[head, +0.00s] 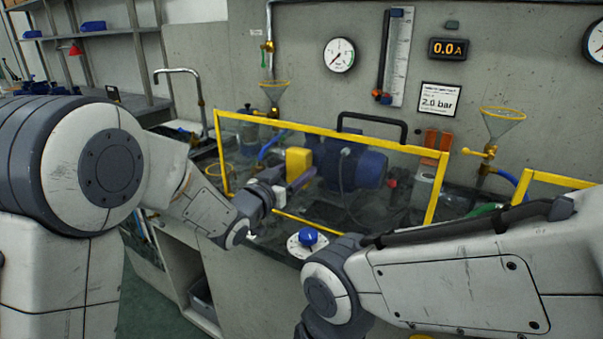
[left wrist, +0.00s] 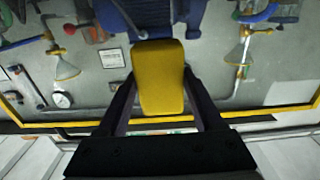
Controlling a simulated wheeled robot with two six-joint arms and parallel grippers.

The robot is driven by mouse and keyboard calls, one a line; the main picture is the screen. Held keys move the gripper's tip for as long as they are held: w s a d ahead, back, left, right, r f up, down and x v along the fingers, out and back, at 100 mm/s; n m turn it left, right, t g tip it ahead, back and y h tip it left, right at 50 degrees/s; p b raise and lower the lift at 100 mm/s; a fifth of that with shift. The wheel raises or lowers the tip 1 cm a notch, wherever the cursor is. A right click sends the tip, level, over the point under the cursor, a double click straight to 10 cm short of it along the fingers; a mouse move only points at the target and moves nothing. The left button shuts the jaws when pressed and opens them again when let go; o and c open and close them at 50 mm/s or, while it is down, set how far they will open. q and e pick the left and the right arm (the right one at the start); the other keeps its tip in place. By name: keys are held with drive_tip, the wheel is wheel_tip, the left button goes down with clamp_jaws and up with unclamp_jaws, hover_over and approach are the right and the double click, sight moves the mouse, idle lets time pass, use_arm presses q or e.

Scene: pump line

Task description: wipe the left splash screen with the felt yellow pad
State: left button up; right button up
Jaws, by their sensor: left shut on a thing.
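The left splash screen (head: 400,147) is a clear panel in a yellow frame, standing at the front of the bench. My left gripper (head: 297,180) is shut on the felt yellow pad (head: 298,161) and holds it upright before the middle-left of the panel. In the left wrist view the yellow pad (left wrist: 158,80) sits between the two dark fingers, and part of the screen's yellow frame (left wrist: 290,108) runs behind. I cannot tell whether the pad touches the panel. My right arm comes in from the right, but its gripper is out of view.
A blue pump motor (head: 352,165) stands behind the panel. A black handle (head: 372,124) shows above the screen's top bar. A blue knob (head: 308,236) is on the bench front below. Another yellow-framed screen (head: 560,180) stands at the right. A tap (head: 182,72) rises at the left.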

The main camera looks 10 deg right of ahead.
sight(283, 160)
use_arm(q)
drive_tip(key=shift+w+a+r, duration=0.2)
drive_tip(key=shift+w+a, duration=0.2)
drive_tip(key=shift+w, duration=0.05)
drive_tip(key=shift+c, duration=0.7)
drive_tip(key=shift+w+a+f+p, duration=0.15)
drive_tip(key=shift+w+a, duration=0.45)
drive_tip(key=shift+a, duration=0.3)
drive_tip(key=shift+w+a+r+p, duration=0.1)
drive_tip(key=shift+w+a+p, duration=0.05)
drive_tip(key=shift+w+a, duration=0.6)
drive_tip(key=shift+s+a, duration=0.1)
drive_tip(key=shift+s, duration=0.05)
drive_tip(key=shift+s+f, duration=0.1)
drive_tip(key=v, duration=0.2)
drive_tip(key=shift+s+a+b, duration=0.2)
drive_tip(key=shift+s+b, duration=0.05)
drive_tip(key=shift+b, duration=0.05)
drive_tip(key=shift+v, duration=1.6)
drive_tip(key=shift+s, duration=0.1)
drive_tip(key=v, duration=0.3)
